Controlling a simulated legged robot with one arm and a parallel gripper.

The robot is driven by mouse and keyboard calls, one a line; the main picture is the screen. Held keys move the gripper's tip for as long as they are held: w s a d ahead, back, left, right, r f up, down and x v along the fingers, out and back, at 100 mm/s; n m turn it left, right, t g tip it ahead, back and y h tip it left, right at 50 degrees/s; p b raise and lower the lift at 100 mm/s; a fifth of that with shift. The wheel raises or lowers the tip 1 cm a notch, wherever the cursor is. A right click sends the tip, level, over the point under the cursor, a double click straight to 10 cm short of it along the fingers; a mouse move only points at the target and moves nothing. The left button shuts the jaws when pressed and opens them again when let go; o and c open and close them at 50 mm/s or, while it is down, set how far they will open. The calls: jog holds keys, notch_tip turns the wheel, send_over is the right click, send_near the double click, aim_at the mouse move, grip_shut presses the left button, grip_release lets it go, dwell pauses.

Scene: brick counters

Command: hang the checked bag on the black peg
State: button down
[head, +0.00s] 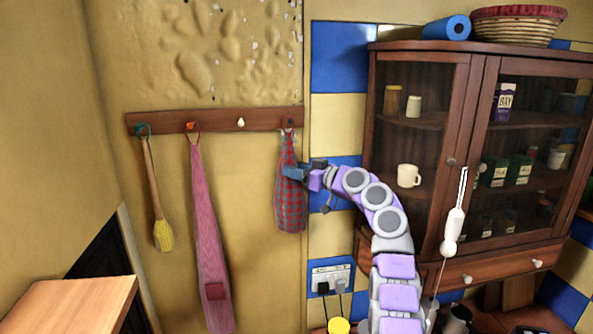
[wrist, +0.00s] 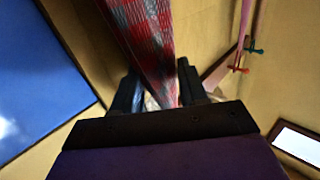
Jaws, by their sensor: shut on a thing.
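The red-and-grey checked bag (head: 290,210) hangs long and narrow below the right end of the wooden peg rail. My gripper (head: 294,172) is shut on its upper middle part, coming from the right. In the wrist view the bag (wrist: 145,35) runs between the two fingers of my gripper (wrist: 160,82). The black peg (head: 290,121) is at the rail's right end, directly above the bag. The bag's top reaches up close to this peg; I cannot tell whether its loop is around the peg or only in front of it.
The rail (head: 215,120) also has a teal peg with a yellow brush (head: 162,235), a red peg with a pink cloth (head: 207,220), and a bare cream peg (head: 241,122). A glass-fronted cabinet (head: 378,60) stands at right. A plugged socket (head: 331,277) sits below.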

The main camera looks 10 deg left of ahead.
jog(key=shift+f, duration=0.1)
jog(key=c, duration=0.5)
grip_release()
jog(key=shift+a, duration=0.15)
